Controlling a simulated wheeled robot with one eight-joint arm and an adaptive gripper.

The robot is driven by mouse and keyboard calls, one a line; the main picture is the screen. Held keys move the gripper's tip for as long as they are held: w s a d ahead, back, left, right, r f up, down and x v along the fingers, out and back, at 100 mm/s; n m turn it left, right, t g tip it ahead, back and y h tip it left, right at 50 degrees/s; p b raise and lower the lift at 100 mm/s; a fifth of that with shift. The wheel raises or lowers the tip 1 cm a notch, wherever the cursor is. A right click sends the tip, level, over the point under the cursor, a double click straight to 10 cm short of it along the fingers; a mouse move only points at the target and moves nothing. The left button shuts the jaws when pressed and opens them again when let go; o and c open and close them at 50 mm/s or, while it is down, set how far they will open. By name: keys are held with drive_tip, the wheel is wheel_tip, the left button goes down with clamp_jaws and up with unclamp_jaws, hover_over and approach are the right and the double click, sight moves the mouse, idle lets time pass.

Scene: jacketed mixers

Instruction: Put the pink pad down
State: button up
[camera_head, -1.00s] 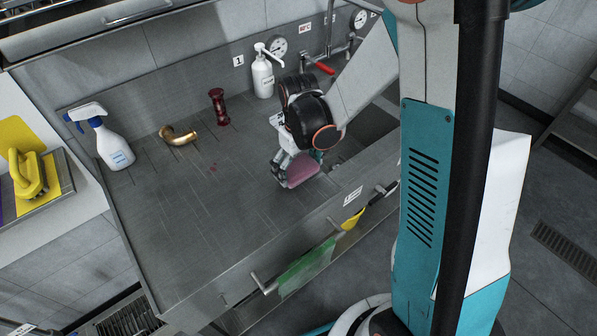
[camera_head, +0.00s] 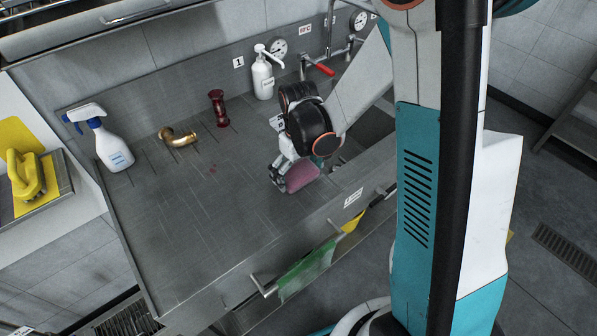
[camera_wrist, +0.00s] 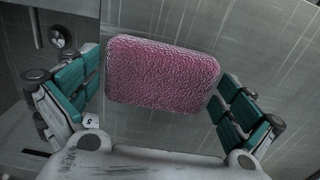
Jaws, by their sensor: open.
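The pink pad (camera_head: 299,177) is at the right part of the steel counter, near the sink opening and the front edge. In the wrist view the pad (camera_wrist: 162,75) lies between the two finger sets, with a gap visible on its right side. The left finger comes close to its edge; I cannot tell if they touch. My gripper (camera_head: 282,172) is open around the pad, low over the counter; in the wrist view the fingers (camera_wrist: 160,98) are spread. Whether the pad rests flat on the counter is hard to tell.
A spray bottle (camera_head: 113,148), brass elbow pipe (camera_head: 179,137), dark red part (camera_head: 218,108) and white pump bottle (camera_head: 262,75) stand along the back. A green cloth (camera_head: 307,268) and a yellow cloth (camera_head: 352,219) hang at the front. The counter's middle (camera_head: 200,215) is clear.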

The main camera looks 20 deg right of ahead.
sight(298, 172)
wheel_tip(298, 172, up, 12)
drive_tip(key=p, duration=0.4)
drive_tip(key=s+r+m+t, duration=0.3)
drive_tip(key=s+r+t, duration=0.4)
drive_tip(key=s+r, duration=0.6)
drive_tip(key=shift+s+m, duration=0.3)
drive_tip(key=shift+s, duration=0.65)
drive_tip(key=shift+b, duration=0.3)
wheel_tip(298, 172, down, 4)
drive_tip(key=b, duration=0.4)
drive_tip(key=shift+f, duration=0.15)
